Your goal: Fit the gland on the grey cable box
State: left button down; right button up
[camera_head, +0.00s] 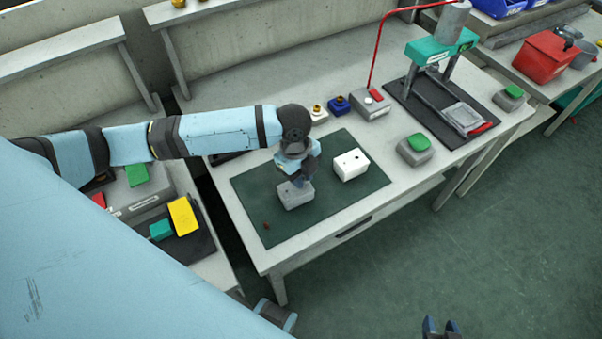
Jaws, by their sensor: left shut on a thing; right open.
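The grey cable box (294,199) sits on the dark green mat (256,197), towards its middle. My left gripper (298,182) reaches down onto the box from above and is shut on it at its top; the fingertips are partly hidden. My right gripper (440,327) is open and empty at the bottom edge of the view, over the floor and well away from the table. I cannot make out a gland for certain. A small fitting with a brass-coloured top (317,112) stands behind the mat, and a blue one (340,105) stands beside it.
A white box (351,164) stands on the mat, right of the grey box. A green-topped button box (415,149) and a press (443,85) are further right. A grey box with a red button (370,103) stands behind. The mat's front is mostly clear.

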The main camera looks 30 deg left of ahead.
dwell(0.4)
pick_arm(q)
jog(key=shift+p, duration=0.55)
jog(key=shift+f, duration=0.25)
dwell(0.4)
jog(key=c, duration=0.9)
grip_release()
jog(key=r+p, duration=0.6)
jog(key=shift+w+a, duration=0.1)
jog(key=shift+a, duration=0.3)
